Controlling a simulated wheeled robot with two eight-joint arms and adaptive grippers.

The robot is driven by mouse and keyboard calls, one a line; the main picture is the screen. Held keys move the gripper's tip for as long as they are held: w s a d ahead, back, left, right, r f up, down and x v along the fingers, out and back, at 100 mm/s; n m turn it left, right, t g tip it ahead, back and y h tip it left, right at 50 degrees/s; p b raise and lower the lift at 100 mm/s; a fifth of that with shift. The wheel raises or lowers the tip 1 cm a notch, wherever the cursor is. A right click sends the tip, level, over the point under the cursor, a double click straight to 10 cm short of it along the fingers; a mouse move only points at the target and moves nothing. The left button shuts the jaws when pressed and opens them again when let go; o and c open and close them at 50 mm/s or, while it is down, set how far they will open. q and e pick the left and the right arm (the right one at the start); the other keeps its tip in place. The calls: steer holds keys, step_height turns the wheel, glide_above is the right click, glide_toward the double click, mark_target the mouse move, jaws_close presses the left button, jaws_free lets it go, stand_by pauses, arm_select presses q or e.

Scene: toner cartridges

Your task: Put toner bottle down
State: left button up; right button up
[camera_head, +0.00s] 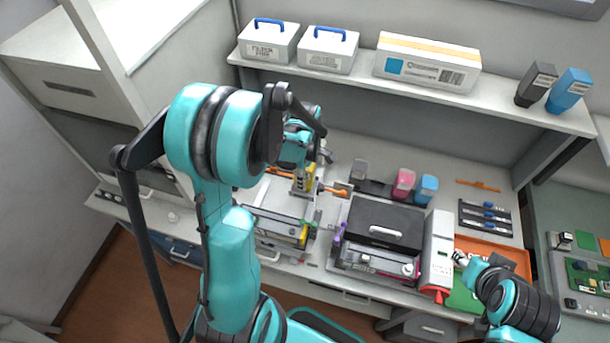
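My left gripper (304,186) points down over the grey open unit (262,226) on the bench, left of the middle. A small yellowish piece (310,172) shows at its fingers; it may be a toner bottle, but I cannot tell whether the fingers grip it. A dark grey bottle (359,170), a pink bottle (404,184) and a blue bottle (427,189) stand in a row at the back of the bench. My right gripper (461,260) is by the orange tray (510,254); its fingers are too small to read.
A black-lidded unit (385,226) and a white-and-red upright device (437,252) stand centre right. A tool tray (485,217) lies behind the orange tray. The shelf above holds boxes (428,63), a black bottle (536,85) and a larger blue bottle (568,91).

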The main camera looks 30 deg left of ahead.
arm_select(q)
steer(key=shift+f, duration=0.2)
steer(key=shift+f, duration=0.15)
steer(key=o, duration=1.3)
